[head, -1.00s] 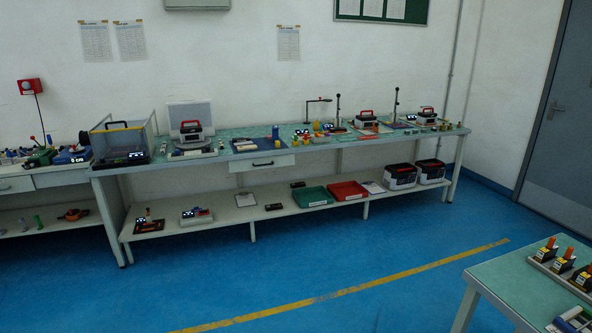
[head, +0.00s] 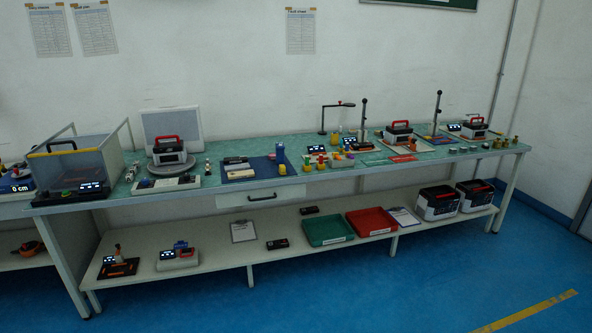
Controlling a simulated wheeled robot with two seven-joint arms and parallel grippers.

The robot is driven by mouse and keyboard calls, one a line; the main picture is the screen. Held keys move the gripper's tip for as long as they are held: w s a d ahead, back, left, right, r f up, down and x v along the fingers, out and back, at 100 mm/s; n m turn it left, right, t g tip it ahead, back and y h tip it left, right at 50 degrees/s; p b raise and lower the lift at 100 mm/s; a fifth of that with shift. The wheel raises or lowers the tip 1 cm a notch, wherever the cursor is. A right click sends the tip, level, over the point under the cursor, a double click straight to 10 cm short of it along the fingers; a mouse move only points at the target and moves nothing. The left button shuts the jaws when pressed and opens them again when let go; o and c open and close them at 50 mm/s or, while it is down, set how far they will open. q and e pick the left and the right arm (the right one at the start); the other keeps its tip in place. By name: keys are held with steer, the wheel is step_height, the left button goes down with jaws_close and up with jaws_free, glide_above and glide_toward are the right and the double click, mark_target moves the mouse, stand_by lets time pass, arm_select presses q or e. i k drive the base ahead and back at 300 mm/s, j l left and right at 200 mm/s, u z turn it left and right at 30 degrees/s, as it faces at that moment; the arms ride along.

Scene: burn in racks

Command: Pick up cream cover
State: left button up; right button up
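No cream cover can be made out for certain at this distance. Neither of my grippers shows in the head view.
Left on the bench stand a clear-walled box (head: 85,165) and a red-handled device (head: 169,152). The lower shelf (head: 215,260) holds a green tray (head: 327,229), a red tray (head: 371,221) and black boxes (head: 437,203). Blue floor (head: 420,285) in front is clear.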

mark_target(250, 173)
steer(key=i+u, duration=0.2)
steer(key=i, duration=0.2)
steer(key=i+l+u, duration=0.2)
steer(key=i, duration=0.2)
steer(key=i+l+u, duration=0.2)
steer(key=i, duration=0.2)
